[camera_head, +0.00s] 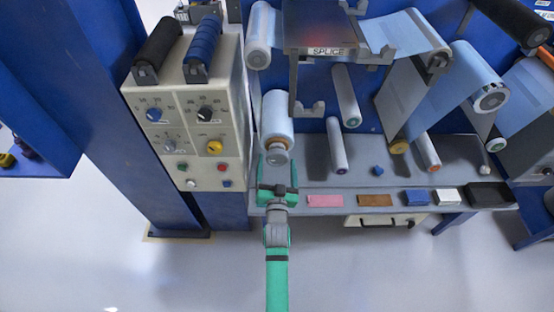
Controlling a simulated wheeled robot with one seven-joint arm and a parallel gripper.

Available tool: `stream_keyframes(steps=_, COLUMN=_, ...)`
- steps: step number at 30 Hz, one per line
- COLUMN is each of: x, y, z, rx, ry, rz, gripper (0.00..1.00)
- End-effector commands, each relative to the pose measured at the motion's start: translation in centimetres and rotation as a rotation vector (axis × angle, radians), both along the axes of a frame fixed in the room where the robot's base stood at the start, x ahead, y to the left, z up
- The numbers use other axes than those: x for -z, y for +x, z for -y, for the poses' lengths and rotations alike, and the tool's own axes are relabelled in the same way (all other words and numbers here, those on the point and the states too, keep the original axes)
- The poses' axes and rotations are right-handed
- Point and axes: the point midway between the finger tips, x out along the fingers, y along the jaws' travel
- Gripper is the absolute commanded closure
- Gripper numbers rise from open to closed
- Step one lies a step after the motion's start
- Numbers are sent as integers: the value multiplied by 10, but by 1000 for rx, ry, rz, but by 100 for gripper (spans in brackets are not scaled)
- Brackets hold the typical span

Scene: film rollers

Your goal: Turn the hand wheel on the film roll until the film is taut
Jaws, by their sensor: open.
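The film roll (278,115) is a pale blue-white cylinder mounted on the blue machine panel, left of centre. At its near end is an orange ring, and in front of that a grey round hand wheel (277,157). My green gripper (278,169) points at the hand wheel from the front, its fingers open to the left and right of the wheel's lower part. I cannot tell whether the fingers touch the wheel. The gripper body hides what lies just below the wheel. How taut the film is cannot be told here.
A cream control box (195,135) with knobs and buttons stands close to the left of my gripper. A grey shelf (350,178) to the right holds pink, brown, blue and white blocks (325,201). More rollers (345,95) stick out at right. The floor in front is clear.

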Motion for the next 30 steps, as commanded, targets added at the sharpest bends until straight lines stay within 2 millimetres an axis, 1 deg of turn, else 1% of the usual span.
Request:
stream_keyframes(steps=1, x=0, y=7, z=0, rx=0, ry=0, rz=0, gripper=20)
stream_keyframes(steps=6, x=0, y=19, z=0, rx=0, ry=0, rz=0, gripper=20)
stream_keyframes(steps=17, x=0, y=22, z=0, rx=0, ry=0, rz=0, gripper=20)
stream_keyframes(steps=18, x=0, y=22, z=0, rx=0, ry=0, rz=0, gripper=30)
stream_keyframes(steps=20, x=0, y=22, z=0, rx=0, ry=0, rz=0, gripper=44)
stream_keyframes(steps=21, x=0, y=22, z=0, rx=0, ry=0, rz=0, gripper=54)
stream_keyframes(steps=22, x=0, y=22, z=0, rx=0, ry=0, rz=0, gripper=61)
stream_keyframes(steps=30, x=0, y=22, z=0, rx=0, ry=-16, rz=0, gripper=62)
